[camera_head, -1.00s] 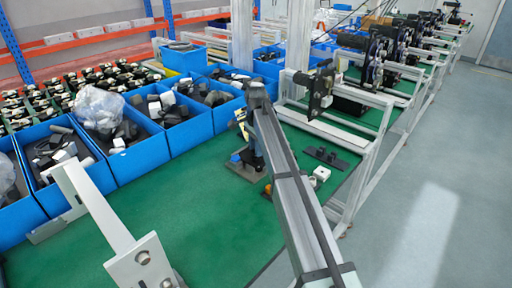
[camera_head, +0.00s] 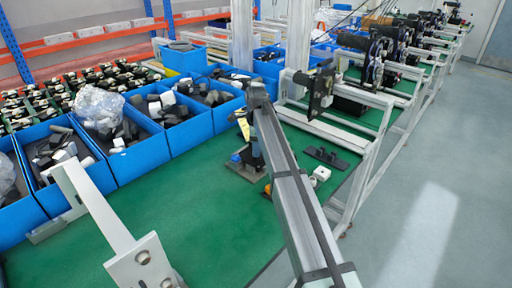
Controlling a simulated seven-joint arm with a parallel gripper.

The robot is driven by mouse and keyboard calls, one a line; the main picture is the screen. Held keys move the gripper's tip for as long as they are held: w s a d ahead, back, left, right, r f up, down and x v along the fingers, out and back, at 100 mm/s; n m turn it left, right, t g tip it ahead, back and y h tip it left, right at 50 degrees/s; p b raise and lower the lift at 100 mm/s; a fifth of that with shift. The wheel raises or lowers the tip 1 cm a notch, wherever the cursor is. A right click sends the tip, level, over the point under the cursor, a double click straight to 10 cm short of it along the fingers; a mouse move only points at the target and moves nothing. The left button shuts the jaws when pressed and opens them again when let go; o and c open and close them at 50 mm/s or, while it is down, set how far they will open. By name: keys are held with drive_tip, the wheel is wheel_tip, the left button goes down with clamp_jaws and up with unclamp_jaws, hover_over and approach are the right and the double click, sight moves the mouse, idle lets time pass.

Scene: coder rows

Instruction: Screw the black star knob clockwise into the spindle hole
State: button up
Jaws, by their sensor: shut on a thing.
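My gripper (camera_head: 248,160) points down at the end of my arm, left of the arm's long grey link. It is low over a dark fixture plate (camera_head: 238,175) on the green bench. It is shut on a small dark thing, which fits the black star knob, but the knob's shape is too small and too covered to make out. The spindle hole is hidden under the gripper and arm. I cannot tell how deep the knob sits or whether it is tilted.
Blue bins (camera_head: 170,125) with dark and white parts line the bench's left side. A white block (camera_head: 321,173) and a flat black part (camera_head: 326,157) lie right of my arm. An aluminium frame (camera_head: 365,165) stands at right. The green bench top (camera_head: 190,215) is clear in front.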

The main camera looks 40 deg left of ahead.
drive_tip(key=m, duration=0.4)
drive_tip(key=shift+r+m, duration=0.1)
drive_tip(key=shift+m, duration=0.3)
drive_tip(key=m, duration=0.5)
drive_tip(key=shift+w, duration=0.1)
drive_tip(key=o, duration=1.1)
drive_tip(key=shift+d, duration=0.1)
